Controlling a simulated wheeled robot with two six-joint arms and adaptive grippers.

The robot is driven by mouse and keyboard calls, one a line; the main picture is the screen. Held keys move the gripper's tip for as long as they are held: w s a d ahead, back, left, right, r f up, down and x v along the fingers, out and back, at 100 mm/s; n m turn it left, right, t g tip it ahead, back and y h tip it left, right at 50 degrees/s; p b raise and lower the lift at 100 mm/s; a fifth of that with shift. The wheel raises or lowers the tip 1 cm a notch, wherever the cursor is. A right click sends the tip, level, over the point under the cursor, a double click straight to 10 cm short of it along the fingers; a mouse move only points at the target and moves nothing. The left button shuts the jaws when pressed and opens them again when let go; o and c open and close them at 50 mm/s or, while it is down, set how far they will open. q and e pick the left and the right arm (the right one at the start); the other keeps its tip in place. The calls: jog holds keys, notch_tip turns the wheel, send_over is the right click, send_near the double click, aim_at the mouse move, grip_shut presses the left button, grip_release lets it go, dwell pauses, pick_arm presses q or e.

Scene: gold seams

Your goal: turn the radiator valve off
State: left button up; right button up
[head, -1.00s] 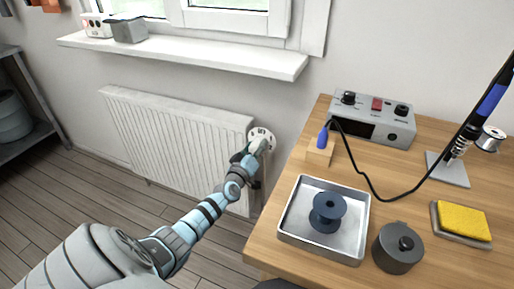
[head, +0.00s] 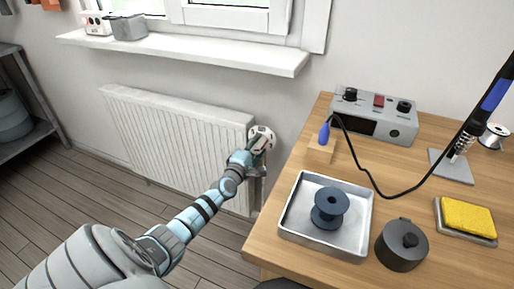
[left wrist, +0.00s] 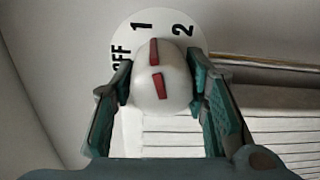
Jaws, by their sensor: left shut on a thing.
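The radiator valve has a white rounded knob (left wrist: 172,95) with red marks, in front of a white dial plate (left wrist: 123,42) reading OFF, 1 and 2 in the left wrist view. The upper red mark points close to the 1, slightly toward the 2. OFF lies left of the 1. In the head view the dial (head: 265,131) is at the radiator's right end. My left gripper (head: 259,146) is shut on the knob, with one green-grey finger on each side, as the left wrist view (left wrist: 160,84) shows. It partly hides the knob in the head view. My right gripper is out of view.
The white radiator (head: 170,130) stands below the window sill (head: 190,54). The wooden workbench (head: 290,250) is close to the valve's right, with a metal tray (head: 286,226), a spool (head: 328,210) and a soldering station (head: 375,113). Floor left of my arm is clear.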

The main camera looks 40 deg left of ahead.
pick_arm(q)
jog(key=n+b, duration=0.1)
jog(key=n, duration=0.4)
jog(key=shift+f, duration=0.15)
jog(key=n+b, duration=0.1)
jog(key=n, duration=0.2)
jog(key=shift+n+t, duration=0.3)
jog(key=shift+n, duration=0.1)
jog(key=n+b, duration=0.1)
jog(key=n, duration=0.2)
jog(key=shift+n+b, duration=0.4)
jog(key=shift+n, duration=0.6)
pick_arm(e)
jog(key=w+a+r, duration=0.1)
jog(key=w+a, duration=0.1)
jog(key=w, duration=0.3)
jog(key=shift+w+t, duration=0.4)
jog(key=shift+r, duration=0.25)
pick_arm(q)
jog(key=o, duration=1.1)
jog(key=shift+o, duration=0.2)
